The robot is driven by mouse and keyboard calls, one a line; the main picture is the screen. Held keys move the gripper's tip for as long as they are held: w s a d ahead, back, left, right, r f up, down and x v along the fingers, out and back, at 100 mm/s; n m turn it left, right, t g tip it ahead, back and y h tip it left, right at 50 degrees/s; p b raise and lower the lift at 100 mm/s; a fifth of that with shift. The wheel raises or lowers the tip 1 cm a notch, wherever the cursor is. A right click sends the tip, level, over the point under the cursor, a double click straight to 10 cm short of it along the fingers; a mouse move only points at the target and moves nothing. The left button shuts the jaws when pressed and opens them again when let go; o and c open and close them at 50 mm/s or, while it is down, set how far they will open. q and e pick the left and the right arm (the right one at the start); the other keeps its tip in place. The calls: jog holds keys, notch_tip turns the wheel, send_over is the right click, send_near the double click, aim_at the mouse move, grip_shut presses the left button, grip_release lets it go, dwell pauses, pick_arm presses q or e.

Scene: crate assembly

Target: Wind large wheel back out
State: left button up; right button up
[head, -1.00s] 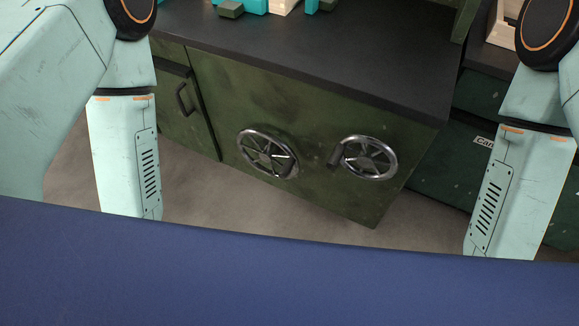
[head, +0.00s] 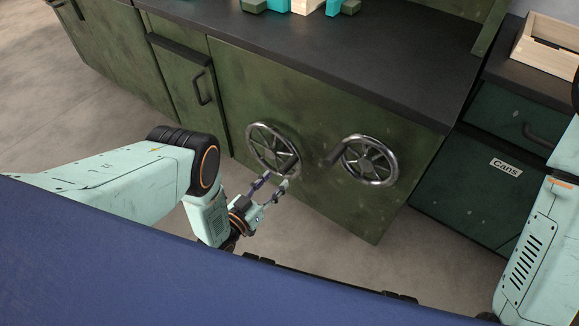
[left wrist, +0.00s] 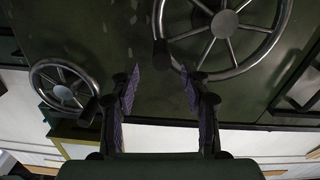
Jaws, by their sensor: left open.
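Two metal spoked handwheels are mounted on the green cabinet front: a left wheel (head: 251,139) and a right wheel (head: 394,162). They look close in size in the head view, so I cannot tell for sure which is the large one. Each has a dark crank handle. My left gripper (head: 272,186) is open and empty, just in front of the left wheel's lower rim. In the left wrist view, its spread fingers (left wrist: 160,85) point toward the nearer wheel (left wrist: 250,66), with that wheel's handle (left wrist: 160,52) just beyond them. The other wheel (left wrist: 38,81) is farther off. My right gripper is out of view.
The dark countertop (head: 330,60) overhangs the cabinet front, with blocks at its back edge. A door handle (head: 203,88) sticks out left of the wheels. The floor (head: 315,220) below the wheels looks clear.

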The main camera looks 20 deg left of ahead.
aim_at(288, 165)
pick_arm(q)
jog(key=b+x, duration=0.2)
jog(key=x, duration=0.4)
jog(key=shift+w, duration=0.25)
jog(key=shift+b+x, duration=0.45)
jog(key=shift+x, duration=0.35)
jog(key=shift+r, duration=0.1)
jog(key=shift+c, duration=0.2)
grip_shut()
jog(key=shift+s, duration=0.1)
